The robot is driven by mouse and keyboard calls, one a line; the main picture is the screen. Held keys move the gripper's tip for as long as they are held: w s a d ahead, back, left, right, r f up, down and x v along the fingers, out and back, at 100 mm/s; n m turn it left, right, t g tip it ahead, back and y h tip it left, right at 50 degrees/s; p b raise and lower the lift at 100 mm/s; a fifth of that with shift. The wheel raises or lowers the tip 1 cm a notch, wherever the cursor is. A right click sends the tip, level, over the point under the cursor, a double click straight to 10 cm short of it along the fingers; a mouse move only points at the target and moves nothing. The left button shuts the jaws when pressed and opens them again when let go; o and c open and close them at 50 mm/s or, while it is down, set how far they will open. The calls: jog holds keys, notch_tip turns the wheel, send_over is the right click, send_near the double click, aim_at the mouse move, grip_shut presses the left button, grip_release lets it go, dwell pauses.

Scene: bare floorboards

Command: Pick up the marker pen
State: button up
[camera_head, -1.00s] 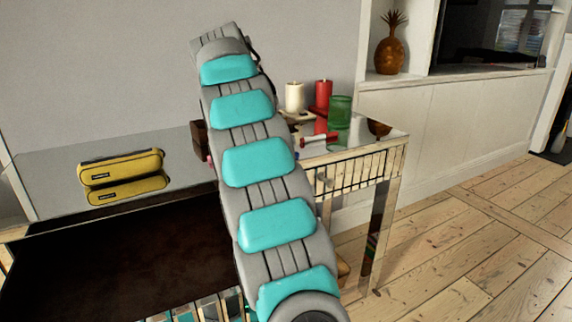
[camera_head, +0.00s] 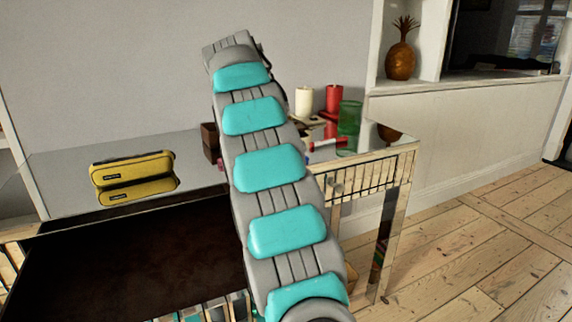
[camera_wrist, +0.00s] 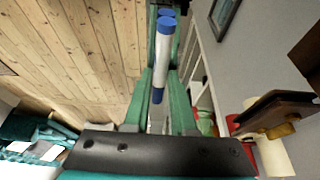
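A white marker pen with blue ends (camera_wrist: 162,52) lies lengthwise between the two green fingers of my gripper (camera_wrist: 163,68) in the wrist view. The fingers close in on its sides, and it appears clamped between them, clear of any surface I can make out. In the head view my grey and teal arm hides the gripper and this pen. Another pen-like item, white and red (camera_head: 327,143), lies on the mirrored table (camera_head: 70,165), just right of my arm.
A yellow pouch (camera_head: 132,170) lies on the table's left. A white candle (camera_head: 303,101), a red candle (camera_head: 334,97) and a green glass (camera_head: 349,116) stand at its right end. A dark open space (camera_head: 130,260) is in front. Floorboards (camera_head: 470,235) at right are clear.

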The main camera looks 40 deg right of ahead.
grip_shut()
jog(key=shift+r, duration=0.2)
dwell(0.3)
